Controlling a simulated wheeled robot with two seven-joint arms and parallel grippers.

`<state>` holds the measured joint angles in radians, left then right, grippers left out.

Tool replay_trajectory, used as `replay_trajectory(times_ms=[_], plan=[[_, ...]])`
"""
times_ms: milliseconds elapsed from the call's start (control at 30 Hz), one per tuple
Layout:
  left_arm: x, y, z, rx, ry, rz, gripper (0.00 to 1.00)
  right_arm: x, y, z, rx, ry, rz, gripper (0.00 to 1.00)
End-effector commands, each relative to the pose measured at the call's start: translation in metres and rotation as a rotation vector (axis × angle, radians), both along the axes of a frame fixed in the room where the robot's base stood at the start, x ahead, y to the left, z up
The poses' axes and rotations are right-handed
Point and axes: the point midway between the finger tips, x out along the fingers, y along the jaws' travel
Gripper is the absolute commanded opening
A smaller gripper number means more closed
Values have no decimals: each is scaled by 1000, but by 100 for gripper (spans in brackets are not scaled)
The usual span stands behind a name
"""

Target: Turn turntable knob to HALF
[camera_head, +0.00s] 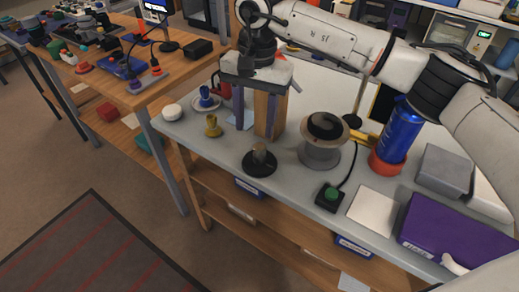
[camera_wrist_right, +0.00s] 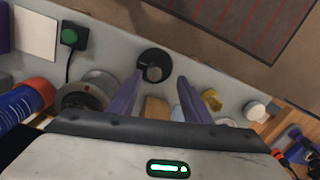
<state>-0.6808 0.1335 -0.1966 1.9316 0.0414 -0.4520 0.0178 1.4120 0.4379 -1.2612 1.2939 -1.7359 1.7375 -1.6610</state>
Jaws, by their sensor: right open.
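A round black base with a short metal knob (camera_head: 259,153) stands near the front edge of the grey bench. It looks like the turntable knob, but I cannot read any HALF mark. It also shows in the right wrist view (camera_wrist_right: 154,66), just beyond the fingertips. My right gripper (camera_head: 254,132) is open, its purple fingers pointing down behind the knob, apart from it. In the right wrist view the gripper (camera_wrist_right: 160,76) has nothing clamped between its fingers. A tan wooden block (camera_head: 263,113) stands close by the fingers and is partly hidden. My left gripper is not in view.
A grey spool-shaped stand with a black top (camera_head: 322,145) is right of the knob. A green button box (camera_head: 331,197), blue can (camera_head: 401,130) and purple case (camera_head: 433,228) lie further right. A small yellow piece (camera_head: 212,127) stands left. Bare bench lies around the knob.

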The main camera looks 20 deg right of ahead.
Motion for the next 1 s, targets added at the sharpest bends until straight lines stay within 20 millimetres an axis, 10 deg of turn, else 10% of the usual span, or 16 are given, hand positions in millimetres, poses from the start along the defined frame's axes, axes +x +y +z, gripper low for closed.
replay_trajectory(times_ms=[633, 1000], plan=[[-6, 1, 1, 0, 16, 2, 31, 4, -13, -82, -48, -12, 10, 45], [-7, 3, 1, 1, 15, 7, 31, 4, -12, -95, -46, -15, 10, 45]])
